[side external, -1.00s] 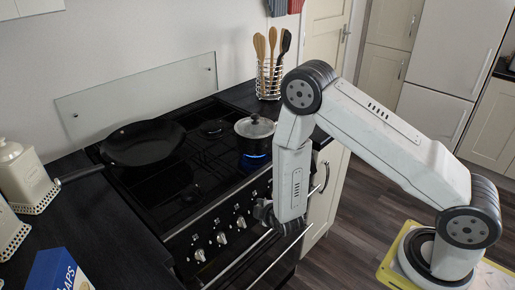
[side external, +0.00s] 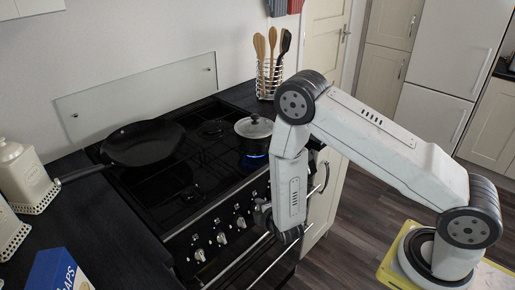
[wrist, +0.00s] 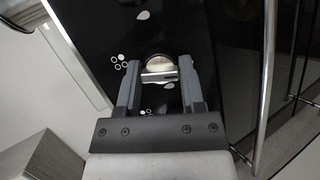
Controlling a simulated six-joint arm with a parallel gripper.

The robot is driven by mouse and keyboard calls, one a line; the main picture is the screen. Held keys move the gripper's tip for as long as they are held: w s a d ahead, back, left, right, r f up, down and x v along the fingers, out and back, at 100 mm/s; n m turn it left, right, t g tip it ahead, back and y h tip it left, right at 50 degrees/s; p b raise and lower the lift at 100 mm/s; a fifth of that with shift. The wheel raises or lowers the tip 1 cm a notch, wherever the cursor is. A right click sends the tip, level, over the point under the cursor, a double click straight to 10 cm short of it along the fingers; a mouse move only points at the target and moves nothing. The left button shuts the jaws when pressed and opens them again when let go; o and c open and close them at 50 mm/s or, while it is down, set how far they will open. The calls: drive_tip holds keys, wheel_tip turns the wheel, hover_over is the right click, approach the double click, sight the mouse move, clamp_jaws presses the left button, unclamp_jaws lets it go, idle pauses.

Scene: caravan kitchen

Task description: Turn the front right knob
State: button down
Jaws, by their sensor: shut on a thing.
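A row of silver knobs (side external: 222,238) runs along the black front panel of the stove (side external: 150,215). My gripper (side external: 262,212) is at the right part of this row in the side view, low in front of the panel. In the wrist view, my gripper (wrist: 160,84) has its two fingers on either side of a round silver knob (wrist: 158,65) and is shut on it. The knob's grip bar lies crosswise between the fingertips. In the side view the arm and gripper partly hide this knob. A blue flame (side external: 256,156) burns under the lidded pot.
The lidded pot (side external: 254,127) stands on the right side of the hob. A black frying pan (side external: 143,143) sits at the left rear. An oven rail (wrist: 266,90) runs close beside my gripper. A utensil holder (side external: 269,78) stands behind on the right counter.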

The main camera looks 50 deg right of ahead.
drive_tip(key=shift+c, duration=1)
unclamp_jaws()
drive_tip(key=v, duration=0.7)
drive_tip(key=shift+s+a, duration=0.2)
drive_tip(key=shift+s, duration=0.15)
drive_tip(key=shift+r, duration=0.2)
wheel_tip(320, 180, up, 7)
drive_tip(key=a+m+g+y, duration=0.1)
drive_tip(key=m+g+y, duration=0.3)
drive_tip(key=m, duration=0.4)
drive_tip(key=s+d+r+m+g, duration=0.3)
drive_tip(key=s+r+m+g, duration=0.1)
drive_tip(key=s+r, duration=0.4)
drive_tip(key=shift+s+d+m+g+y, duration=0.2)
drive_tip(key=shift+s+m+g+y, duration=0.15)
drive_tip(key=shift+s+m, duration=0.2)
